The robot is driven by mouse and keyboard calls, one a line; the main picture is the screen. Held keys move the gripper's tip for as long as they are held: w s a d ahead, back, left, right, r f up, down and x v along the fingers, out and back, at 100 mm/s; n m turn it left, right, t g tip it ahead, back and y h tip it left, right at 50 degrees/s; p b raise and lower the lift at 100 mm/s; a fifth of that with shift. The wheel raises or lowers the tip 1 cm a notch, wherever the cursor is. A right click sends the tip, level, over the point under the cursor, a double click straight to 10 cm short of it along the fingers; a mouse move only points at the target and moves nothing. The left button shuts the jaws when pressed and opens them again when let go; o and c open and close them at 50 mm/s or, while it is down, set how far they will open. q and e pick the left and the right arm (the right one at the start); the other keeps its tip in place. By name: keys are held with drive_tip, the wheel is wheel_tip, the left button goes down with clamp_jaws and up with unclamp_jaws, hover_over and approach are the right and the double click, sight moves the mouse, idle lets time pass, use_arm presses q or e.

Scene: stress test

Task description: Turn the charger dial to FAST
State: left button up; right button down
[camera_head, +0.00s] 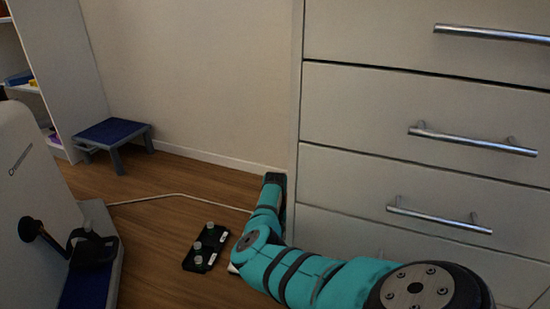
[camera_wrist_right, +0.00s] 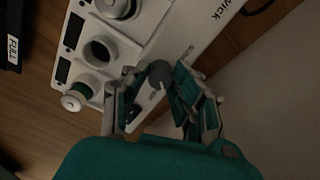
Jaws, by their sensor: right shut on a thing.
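The white charger (camera_wrist_right: 140,20) fills the upper middle of the right wrist view, tilted in the picture. It has round sockets, dark windows and printed lettering. A small grey dial (camera_wrist_right: 160,73) sits near its lower edge, with small print beside it. My right gripper (camera_wrist_right: 157,82) has its fingers on both sides of the dial and is shut on it. I cannot tell which mark the dial points to. In the head view only a white edge of the charger (camera_head: 233,268) shows beside my teal right arm, which hides the rest. My left gripper is not in view.
A black tray (camera_head: 190,263) with several round-topped cells lies on the wood floor left of my arm. A white cable (camera_head: 150,199) runs across the floor. A drawer cabinet (camera_head: 350,110) stands close on the right. A blue step stool (camera_head: 108,131) stands by the wall.

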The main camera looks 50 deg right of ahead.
drive_tip(key=shift+m, duration=0.5)
drive_tip(key=c, duration=1.1)
unclamp_jaws()
drive_tip(key=shift+o, duration=0.2)
wheel_tip(320, 180, up, 12)
drive_tip(key=shift+d, duration=0.1)
